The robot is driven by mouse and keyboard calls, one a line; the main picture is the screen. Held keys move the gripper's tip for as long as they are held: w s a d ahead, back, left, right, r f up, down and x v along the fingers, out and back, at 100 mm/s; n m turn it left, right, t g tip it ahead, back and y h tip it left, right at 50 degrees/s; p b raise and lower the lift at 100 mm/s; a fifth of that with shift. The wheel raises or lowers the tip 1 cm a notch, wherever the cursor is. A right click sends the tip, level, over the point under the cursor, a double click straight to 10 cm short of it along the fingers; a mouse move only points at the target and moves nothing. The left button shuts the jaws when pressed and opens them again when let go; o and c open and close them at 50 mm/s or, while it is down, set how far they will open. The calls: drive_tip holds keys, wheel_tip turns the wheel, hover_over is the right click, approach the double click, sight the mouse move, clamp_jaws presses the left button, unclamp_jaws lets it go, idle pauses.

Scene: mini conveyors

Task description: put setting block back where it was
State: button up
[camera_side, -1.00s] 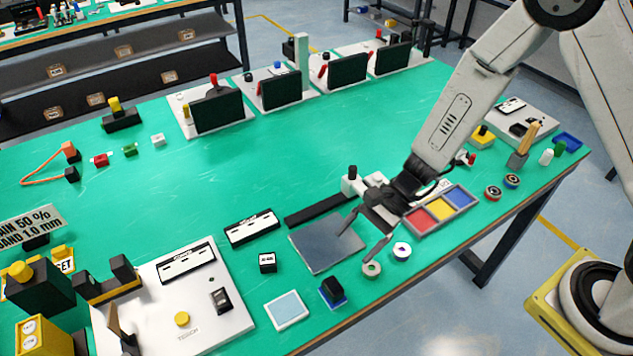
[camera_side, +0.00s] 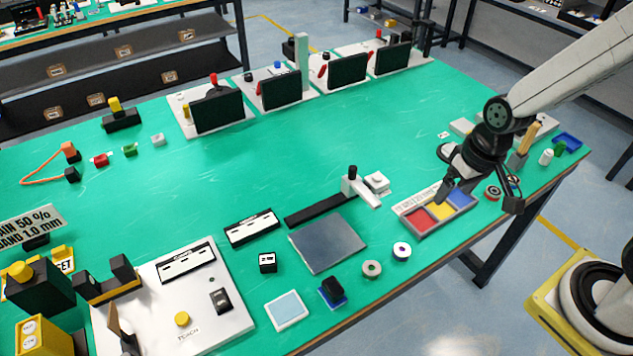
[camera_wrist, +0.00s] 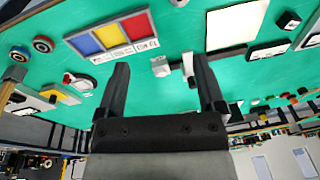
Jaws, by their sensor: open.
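I cannot tell for certain which piece is the setting block. A small black-and-white labelled cube (camera_side: 267,262) stands on the green bench left of the grey plate (camera_side: 328,243). A small pale block (camera_side: 376,180) sits by the arm of the black-knobbed stop (camera_side: 353,184), at the end of a black rail; it appears ahead of my fingers in the wrist view (camera_wrist: 160,66). My gripper (camera_side: 477,203) is open and empty, above the right side of the three-colour tray (camera_side: 412,234). In the wrist view my gripper (camera_wrist: 162,75) has its fingers spread with nothing between them.
A white teach panel (camera_side: 205,325) is at front left. Screens (camera_side: 217,111) line the back. The bench's middle is clear.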

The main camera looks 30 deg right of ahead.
drive_tip(key=shift+d+r+n+t+h, duration=0.4)
drive_tip(key=shift+d+r+n+t, duration=0.1)
drive_tip(key=shift+d+r+n, duration=0.25)
idle(0.8)
